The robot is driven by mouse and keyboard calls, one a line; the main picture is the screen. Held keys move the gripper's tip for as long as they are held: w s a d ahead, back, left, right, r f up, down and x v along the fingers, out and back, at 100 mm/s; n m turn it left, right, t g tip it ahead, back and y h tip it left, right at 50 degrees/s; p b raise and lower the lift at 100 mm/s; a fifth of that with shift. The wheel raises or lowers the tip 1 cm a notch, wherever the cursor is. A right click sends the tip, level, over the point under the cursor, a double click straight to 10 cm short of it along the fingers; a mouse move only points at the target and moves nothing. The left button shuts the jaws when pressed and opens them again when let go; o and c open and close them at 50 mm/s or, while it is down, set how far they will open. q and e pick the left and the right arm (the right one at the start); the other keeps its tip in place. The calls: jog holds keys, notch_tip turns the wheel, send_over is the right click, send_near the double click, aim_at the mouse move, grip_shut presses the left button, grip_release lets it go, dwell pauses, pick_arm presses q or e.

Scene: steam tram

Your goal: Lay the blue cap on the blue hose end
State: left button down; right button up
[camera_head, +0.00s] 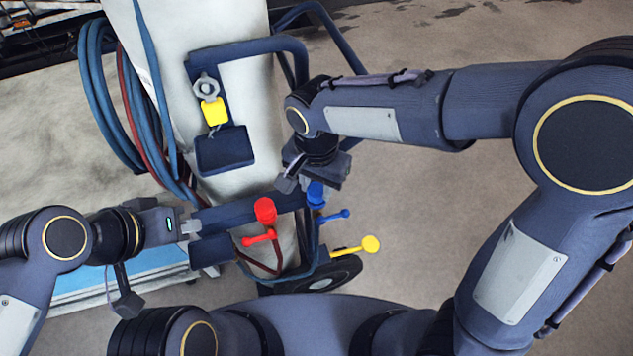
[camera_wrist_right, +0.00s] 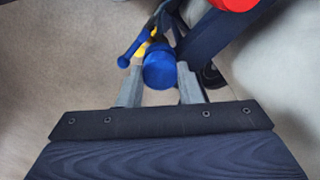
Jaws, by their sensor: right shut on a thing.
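The blue cap (camera_wrist_right: 159,72), a short round piece, lies between the fingers of my right gripper (camera_wrist_right: 161,88) in the right wrist view. In the head view it shows as a blue piece (camera_head: 316,194) just below the right gripper (camera_head: 315,181), which is shut on it. A blue rod with round ends (camera_head: 334,215), which looks like the blue hose end, is just below and right of the cap; it also shows in the wrist view (camera_wrist_right: 135,48). I cannot tell whether they touch. My left gripper (camera_head: 190,227) is beside the dark blue frame; its fingers are unclear.
A red round piece (camera_head: 265,209) and a red rod (camera_head: 258,238) are left of the blue parts. A yellow rod (camera_head: 357,246) is at lower right. The grey cart body (camera_head: 215,35) carries a dark blue frame and coiled hoses (camera_head: 105,110). The floor at right is clear.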

jog(key=shift+f, duration=0.15)
jog(key=o, duration=1)
jog(key=shift+o, duration=0.2)
notch_tip(320, 180, up, 6)
jog(key=p, duration=0.4)
jog(key=shift+f+p, duration=0.1)
jog(key=shift+p, duration=0.25)
jog(key=shift+r+p, duration=0.5)
jog(key=shift+r, duration=0.85)
